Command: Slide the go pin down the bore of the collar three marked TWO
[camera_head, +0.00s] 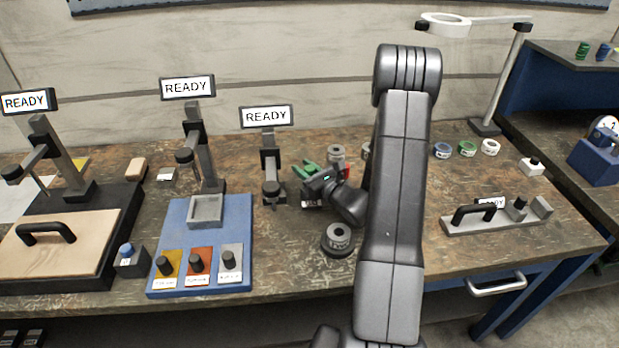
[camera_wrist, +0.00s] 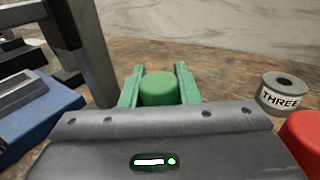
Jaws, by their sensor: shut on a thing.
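My gripper (camera_head: 309,171) is over the middle of the bench, its green fingers pointing to the left. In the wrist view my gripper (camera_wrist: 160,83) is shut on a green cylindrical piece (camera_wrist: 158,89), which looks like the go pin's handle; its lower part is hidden. A grey collar marked THREE (camera_wrist: 283,88) stands to the right of the fingers in the wrist view. In the head view a grey collar (camera_head: 338,234) sits on a dark round base nearer the front edge, apart from my gripper. Another grey collar (camera_head: 336,151) stands behind. I cannot read TWO on any collar.
A red piece (camera_wrist: 304,140) is close to my gripper's right in the wrist view. A post stand with a READY sign (camera_head: 266,116) is just left of my gripper. A blue fixture (camera_head: 176,220) is further left. Rolls of tape (camera_head: 467,148) lie at right.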

